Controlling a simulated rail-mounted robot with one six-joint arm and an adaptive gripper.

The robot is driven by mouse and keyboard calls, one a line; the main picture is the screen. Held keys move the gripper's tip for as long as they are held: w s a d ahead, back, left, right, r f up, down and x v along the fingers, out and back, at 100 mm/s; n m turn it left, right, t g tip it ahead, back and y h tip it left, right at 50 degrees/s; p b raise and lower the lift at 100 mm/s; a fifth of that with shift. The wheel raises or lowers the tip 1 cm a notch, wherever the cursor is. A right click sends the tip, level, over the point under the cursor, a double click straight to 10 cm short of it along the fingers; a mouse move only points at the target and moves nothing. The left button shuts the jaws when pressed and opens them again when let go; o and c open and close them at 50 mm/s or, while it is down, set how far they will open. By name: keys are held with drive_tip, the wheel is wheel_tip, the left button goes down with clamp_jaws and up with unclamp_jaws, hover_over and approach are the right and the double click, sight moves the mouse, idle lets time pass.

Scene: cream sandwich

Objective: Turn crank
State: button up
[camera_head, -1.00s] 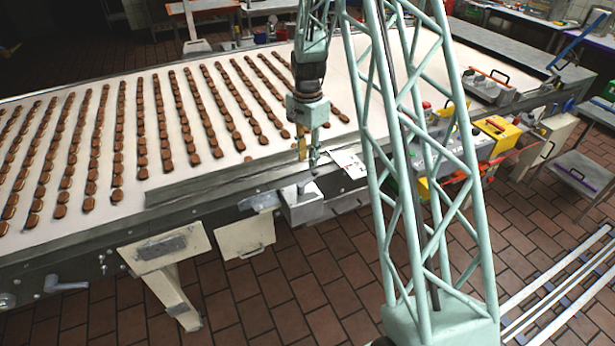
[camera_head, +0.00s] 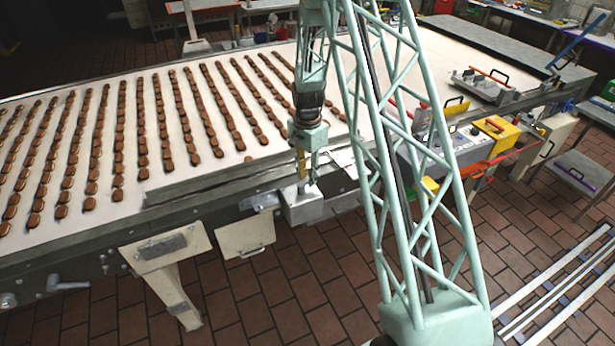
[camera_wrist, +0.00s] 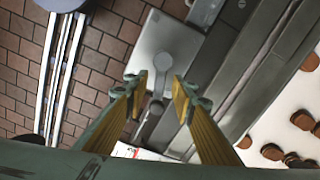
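The crank (camera_wrist: 158,88) is a small grey lever with a rounded end, on top of a pale metal box (camera_wrist: 175,45) in the wrist view. In the head view the box (camera_head: 303,208) hangs at the front edge of the conveyor, and my gripper hides most of the crank. My gripper (camera_wrist: 159,88) is open, with its yellow fingers on either side of the crank and visible gaps to it. In the head view my gripper (camera_head: 308,178) points down just above the box. I cannot tell how high the fingertips are over the crank.
The conveyor (camera_head: 225,55) carries rows of brown cookies (camera_head: 165,120) behind my gripper. Another lever (camera_head: 68,286) sits on its front side at the far left. A control box with a yellow panel (camera_head: 497,128) stands to the right. The tiled floor in front is mostly clear.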

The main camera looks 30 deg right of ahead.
drive_tip(key=shift+f, duration=0.2)
clamp_jaws()
